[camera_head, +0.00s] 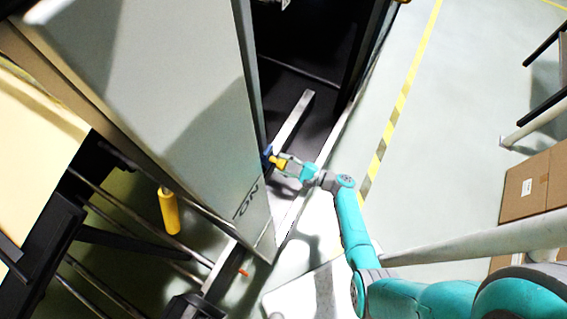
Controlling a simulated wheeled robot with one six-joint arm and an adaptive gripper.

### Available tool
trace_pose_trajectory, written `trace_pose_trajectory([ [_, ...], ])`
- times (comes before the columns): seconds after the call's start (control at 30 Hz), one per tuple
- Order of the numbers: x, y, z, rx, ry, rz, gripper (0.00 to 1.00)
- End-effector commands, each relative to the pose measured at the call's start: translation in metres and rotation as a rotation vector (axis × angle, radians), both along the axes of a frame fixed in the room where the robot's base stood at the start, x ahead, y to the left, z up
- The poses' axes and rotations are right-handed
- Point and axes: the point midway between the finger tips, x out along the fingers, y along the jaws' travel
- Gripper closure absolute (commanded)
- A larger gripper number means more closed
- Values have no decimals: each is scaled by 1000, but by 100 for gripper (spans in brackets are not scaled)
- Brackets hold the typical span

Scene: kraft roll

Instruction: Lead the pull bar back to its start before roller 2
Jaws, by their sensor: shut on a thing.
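My gripper (280,162) is at the right edge of a large grey machine cover (165,95). Its jaws are shut on a small yellow and blue piece (268,153) beside that edge. I take this piece for an end of the pull bar; the cover hides anything beyond it. Several thin metal rods (130,212) run diagonally at the lower left, partly under the cover. I cannot tell which roller is roller 2.
A yellow handle (169,212) hangs below the cover. A pale metal rail (292,120) lies inside the dark machine frame. Cardboard boxes (530,188) and a pale post (470,243) stand at the right. Floor around the yellow-black line (400,100) is clear.

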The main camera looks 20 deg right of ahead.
Motion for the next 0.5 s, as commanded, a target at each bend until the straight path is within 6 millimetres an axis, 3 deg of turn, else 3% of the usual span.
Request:
trace_pose_trajectory([
  [0.17, -6, 8, -3, 0, 1, 2, 100],
  [0.5, -32, 45, -16, 1, 2, 5, 100],
])
